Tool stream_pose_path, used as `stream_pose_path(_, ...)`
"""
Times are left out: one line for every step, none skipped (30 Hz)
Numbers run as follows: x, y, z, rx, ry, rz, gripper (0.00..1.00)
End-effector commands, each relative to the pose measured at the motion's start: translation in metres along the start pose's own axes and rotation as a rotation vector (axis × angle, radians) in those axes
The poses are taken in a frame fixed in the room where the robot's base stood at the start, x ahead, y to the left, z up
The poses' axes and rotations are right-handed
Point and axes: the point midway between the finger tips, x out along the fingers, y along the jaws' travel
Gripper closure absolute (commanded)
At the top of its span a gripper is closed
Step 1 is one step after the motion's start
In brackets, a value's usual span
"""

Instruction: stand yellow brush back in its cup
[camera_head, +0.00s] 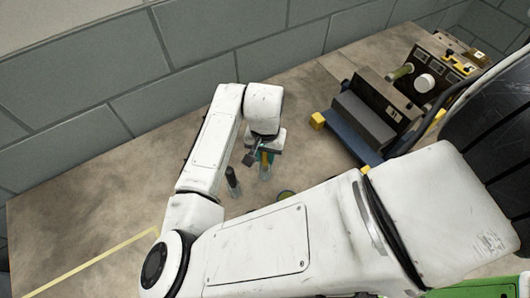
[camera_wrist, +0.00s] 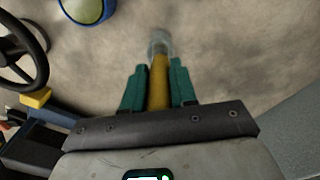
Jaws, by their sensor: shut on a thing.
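My gripper (camera_wrist: 158,88) has two green fingers, shut on the yellow brush (camera_wrist: 159,80) by its straight yellow shaft. A pale grey, blurred end (camera_wrist: 160,43) shows beyond the fingertips; I cannot tell whether it is the bristles or something clear around them. In the head view my gripper (camera_head: 265,161) points down over the floor and the yellow brush (camera_head: 265,158) shows as a thin strip between the fingers. I cannot tell which thing is the brush's cup.
A round blue container with a yellow-green top (camera_wrist: 88,8) stands at the wrist view's top left. A black handwheel (camera_wrist: 22,52) and yellow block (camera_wrist: 36,98) are at the left. A dark machine (camera_head: 370,105) stands right in the head view. Bare floor lies behind my gripper.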

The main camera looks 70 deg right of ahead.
Motion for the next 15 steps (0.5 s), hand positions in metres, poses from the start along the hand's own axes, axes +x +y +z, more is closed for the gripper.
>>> stream_pose_path(-0.0002,0.0000,0.0000,0.000,0.000,0.000,1.00)
stream_pose_path(-0.0002,0.0001,0.0000,0.000,0.000,0.000,1.00)
stream_pose_path(-0.0003,0.0001,0.0000,0.000,0.000,0.000,1.00)
stream_pose_path(-0.0003,0.0001,0.0000,0.000,0.000,0.000,0.71)
stream_pose_path(-0.0003,0.0001,0.0000,0.000,0.000,0.000,0.68)
stream_pose_path(-0.0003,0.0001,0.0000,0.000,0.000,0.000,0.65)
stream_pose_path(-0.0003,0.0001,0.0000,0.000,0.000,0.000,0.62)
stream_pose_path(-0.0003,0.0001,0.0000,0.000,0.000,0.000,0.59)
stream_pose_path(-0.0003,0.0001,0.0000,0.000,0.000,0.000,0.55)
stream_pose_path(-0.0003,0.0001,0.0000,0.000,0.000,0.000,0.52)
stream_pose_path(-0.0003,0.0001,0.0000,0.000,0.000,0.000,0.49)
stream_pose_path(-0.0003,0.0001,0.0000,0.000,0.000,0.000,0.45)
stream_pose_path(-0.0003,0.0001,0.0000,0.000,0.000,0.000,0.43)
stream_pose_path(-0.0003,0.0001,0.0000,0.000,0.000,0.000,0.43)
stream_pose_path(-0.0003,0.0001,0.0000,0.000,0.000,0.000,0.43)
